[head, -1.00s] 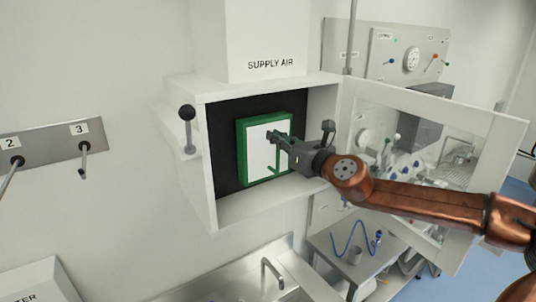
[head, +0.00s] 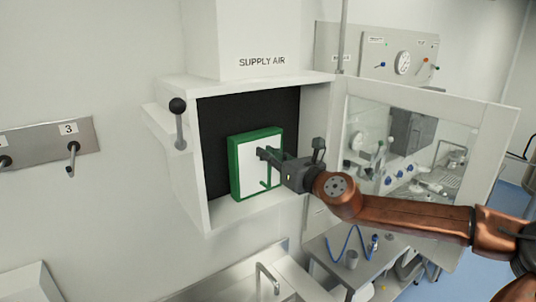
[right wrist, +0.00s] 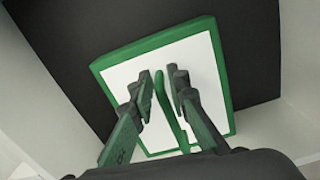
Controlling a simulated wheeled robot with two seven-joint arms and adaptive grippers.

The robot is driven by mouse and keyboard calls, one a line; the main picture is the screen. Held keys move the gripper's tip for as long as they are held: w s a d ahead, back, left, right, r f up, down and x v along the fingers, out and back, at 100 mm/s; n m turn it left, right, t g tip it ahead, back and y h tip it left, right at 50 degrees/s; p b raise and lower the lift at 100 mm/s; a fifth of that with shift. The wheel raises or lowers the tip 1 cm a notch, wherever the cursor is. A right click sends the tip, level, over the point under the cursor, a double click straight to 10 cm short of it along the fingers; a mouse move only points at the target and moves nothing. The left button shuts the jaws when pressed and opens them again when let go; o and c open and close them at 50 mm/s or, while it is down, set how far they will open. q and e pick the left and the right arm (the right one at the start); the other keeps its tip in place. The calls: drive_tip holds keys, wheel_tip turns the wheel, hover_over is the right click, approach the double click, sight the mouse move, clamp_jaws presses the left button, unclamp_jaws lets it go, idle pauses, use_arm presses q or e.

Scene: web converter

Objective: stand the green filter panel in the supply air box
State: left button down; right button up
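The green filter panel (head: 236,170), a green frame with a white face, stands upright inside the supply air box (head: 212,214). Its lower edge appears to be at the box floor, and the dark back wall shows above it. A green handle strip runs down its face and also shows in the right wrist view (right wrist: 181,125). My right gripper (head: 268,155) is at this handle. In the right wrist view its fingers (right wrist: 164,85) lie either side of the strip, with a narrow white gap visible, so they look slightly open around it. My left gripper is out of view.
The box's glazed door (head: 425,135) is swung open to the right, behind my right arm. A lever with a black knob (head: 178,106) is on the box's left side. A sink tap (head: 267,275) and a bench are below.

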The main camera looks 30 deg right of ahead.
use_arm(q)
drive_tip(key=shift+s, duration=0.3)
use_arm(e)
drive_tip(key=shift+o, duration=0.9)
drive_tip(key=shift+r, duration=0.1)
